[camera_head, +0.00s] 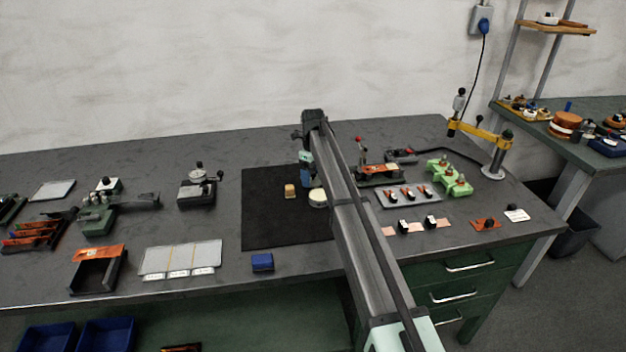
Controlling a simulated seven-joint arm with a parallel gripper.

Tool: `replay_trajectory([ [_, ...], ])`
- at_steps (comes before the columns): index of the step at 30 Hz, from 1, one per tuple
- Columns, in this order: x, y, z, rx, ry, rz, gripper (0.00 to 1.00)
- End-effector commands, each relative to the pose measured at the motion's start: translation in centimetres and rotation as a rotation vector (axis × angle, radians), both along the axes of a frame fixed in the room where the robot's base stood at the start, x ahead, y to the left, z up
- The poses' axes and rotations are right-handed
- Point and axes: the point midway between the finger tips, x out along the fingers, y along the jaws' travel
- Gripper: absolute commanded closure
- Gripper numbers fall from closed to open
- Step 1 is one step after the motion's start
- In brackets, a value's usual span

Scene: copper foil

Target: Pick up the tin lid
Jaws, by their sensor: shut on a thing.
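A round pale cream tin lid (318,196) is over the right part of the black mat (270,232). My gripper (311,188) points down at the lid and is shut on it. The fingertips are small and partly hidden by my arm, so the exact grip on the lid is unclear. I cannot tell whether the lid touches the mat or is slightly above it.
A blue block (262,262) lies near the front edge. Right of my arm are a grey tray (391,205) and green fixtures (452,178). The mat's left side is clear.

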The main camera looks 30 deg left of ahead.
Motion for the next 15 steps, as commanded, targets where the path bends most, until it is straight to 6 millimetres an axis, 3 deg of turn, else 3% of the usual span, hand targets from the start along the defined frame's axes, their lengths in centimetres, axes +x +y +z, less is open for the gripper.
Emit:
replay_trajectory([
  [8,0.0,0.0,0.1,0.0,0.0,0.0,0.5],
  [15,0.0,0.0,1.9,0.0,0.0,0.0,0.5],
])
